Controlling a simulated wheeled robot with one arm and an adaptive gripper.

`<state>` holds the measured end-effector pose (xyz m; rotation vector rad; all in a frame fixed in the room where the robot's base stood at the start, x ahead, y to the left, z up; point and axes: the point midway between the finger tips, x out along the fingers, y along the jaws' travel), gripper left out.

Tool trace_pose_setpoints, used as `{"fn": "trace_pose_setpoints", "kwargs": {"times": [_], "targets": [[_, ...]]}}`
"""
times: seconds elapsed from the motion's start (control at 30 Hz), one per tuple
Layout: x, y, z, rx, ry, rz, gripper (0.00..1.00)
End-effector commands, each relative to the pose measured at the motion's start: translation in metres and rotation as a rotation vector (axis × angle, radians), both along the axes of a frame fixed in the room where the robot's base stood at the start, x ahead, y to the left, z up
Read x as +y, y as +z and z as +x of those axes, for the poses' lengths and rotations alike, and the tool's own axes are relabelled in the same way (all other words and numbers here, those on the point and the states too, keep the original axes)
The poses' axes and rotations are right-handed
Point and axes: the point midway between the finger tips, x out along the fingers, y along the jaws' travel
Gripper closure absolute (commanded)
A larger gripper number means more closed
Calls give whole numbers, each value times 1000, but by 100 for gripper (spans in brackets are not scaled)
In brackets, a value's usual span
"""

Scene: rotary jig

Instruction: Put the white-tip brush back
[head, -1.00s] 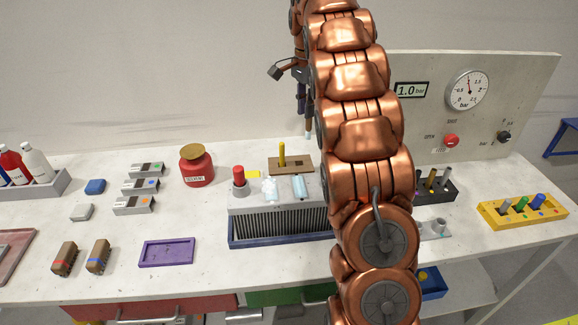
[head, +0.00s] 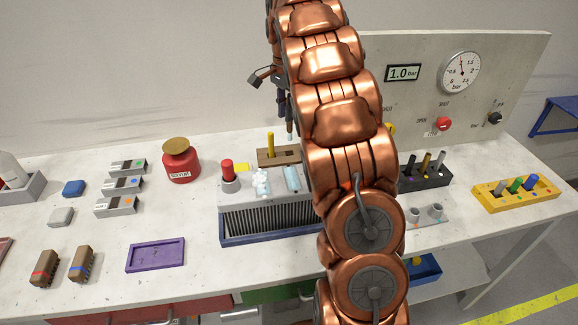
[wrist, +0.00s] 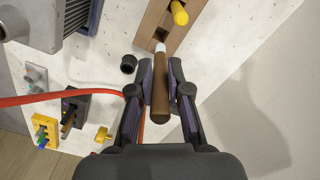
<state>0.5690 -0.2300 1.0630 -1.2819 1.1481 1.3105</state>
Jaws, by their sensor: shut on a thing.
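My gripper (wrist: 160,92) is shut on a brown brush (wrist: 161,100) with a white tip (wrist: 160,47), which points away from the wrist. In the head view, the white tip (head: 290,135) hangs downward above the right part of a wooden holder (head: 292,153). The holder also shows in the wrist view (wrist: 150,26), close to the tip; contact cannot be told. A yellow-handled piece (wrist: 179,13) stands in the holder, also seen in the head view (head: 270,144). My arm hides part of the bench right of the holder.
A grey finned block (head: 270,222) with a red-topped knob (head: 227,172) stands in front of the holder. A red jar (head: 181,162) is left. A dark rack (head: 425,177), yellow rack (head: 515,195) and gauge panel (head: 480,90) are right. A red cable (wrist: 60,97) crosses the wrist view.

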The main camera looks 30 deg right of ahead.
Motion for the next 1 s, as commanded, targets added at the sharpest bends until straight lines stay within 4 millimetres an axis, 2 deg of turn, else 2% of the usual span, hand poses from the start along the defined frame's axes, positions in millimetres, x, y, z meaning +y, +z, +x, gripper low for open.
{"fn": "trace_pose_setpoints", "kwargs": {"times": [0.23, 0.5, 0.77, 1.0], "targets": [[1, -16, -1, 5, 0, 3, 100], [1, -52, -2, 6, -1, 3, 100], [1, -71, 0, 3, 1, 2, 100], [1, -99, -1, 4, 1, 4, 100]]}}
